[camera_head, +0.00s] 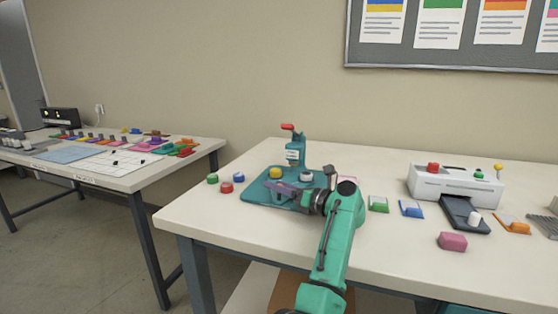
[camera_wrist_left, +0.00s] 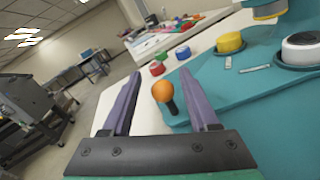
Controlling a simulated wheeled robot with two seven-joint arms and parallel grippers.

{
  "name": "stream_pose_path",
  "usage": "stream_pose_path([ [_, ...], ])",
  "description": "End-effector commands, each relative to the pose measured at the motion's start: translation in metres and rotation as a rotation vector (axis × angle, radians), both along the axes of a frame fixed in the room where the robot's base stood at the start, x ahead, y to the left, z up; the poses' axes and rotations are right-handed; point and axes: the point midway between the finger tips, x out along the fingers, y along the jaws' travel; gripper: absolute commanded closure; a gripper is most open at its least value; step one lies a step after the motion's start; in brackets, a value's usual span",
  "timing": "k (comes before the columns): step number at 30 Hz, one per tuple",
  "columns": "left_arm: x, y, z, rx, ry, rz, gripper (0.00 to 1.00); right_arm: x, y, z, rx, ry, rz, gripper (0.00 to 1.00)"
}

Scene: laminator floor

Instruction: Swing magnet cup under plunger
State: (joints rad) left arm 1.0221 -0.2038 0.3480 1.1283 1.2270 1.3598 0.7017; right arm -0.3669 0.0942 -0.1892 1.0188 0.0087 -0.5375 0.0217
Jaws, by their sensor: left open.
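The teal press (camera_head: 295,150) with a red handle (camera_head: 288,127) stands at the back of its teal base plate (camera_head: 254,193). A yellow cup (camera_head: 275,172) sits left on the plate, and a dark cup with a white top (camera_head: 306,176) sits right. In the left wrist view, the yellow cup (camera_wrist_left: 229,43) and white-topped cup (camera_wrist_left: 302,48) are apart; the plunger end (camera_wrist_left: 266,10) shows above, between them. My left gripper (camera_head: 268,187) is open low over the plate. Its purple fingers (camera_wrist_left: 160,82) stand either side of an orange ball knob (camera_wrist_left: 162,91) on a dark stem. My right gripper is not in view.
Green (camera_head: 212,179), red (camera_head: 226,188) and blue (camera_head: 238,177) round pieces lie left of the plate. A white laminator (camera_head: 455,186), coloured blocks and a pink block (camera_head: 452,241) are on the right. The table's front left is clear.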

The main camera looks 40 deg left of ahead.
Motion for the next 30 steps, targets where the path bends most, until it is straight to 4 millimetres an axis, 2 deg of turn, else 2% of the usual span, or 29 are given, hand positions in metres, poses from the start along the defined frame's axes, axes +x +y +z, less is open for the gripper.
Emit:
stream_pose_path([
  [5,0.0,0.0,0.038,0.0,-0.007,-0.001,0.4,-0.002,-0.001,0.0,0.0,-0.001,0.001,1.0],
  [15,0.0,0.0,0.142,0.001,-0.005,-0.001,0.4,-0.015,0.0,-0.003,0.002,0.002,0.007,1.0],
  [19,0.0,0.0,0.175,0.0,-0.003,-0.001,0.4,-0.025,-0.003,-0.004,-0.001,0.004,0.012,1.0],
  [24,0.0,0.0,0.192,0.0,0.0,-0.001,0.4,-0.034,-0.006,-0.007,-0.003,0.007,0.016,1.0],
  [30,0.0,0.0,0.192,0.0,0.0,0.0,0.4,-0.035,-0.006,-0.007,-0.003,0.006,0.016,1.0],
])
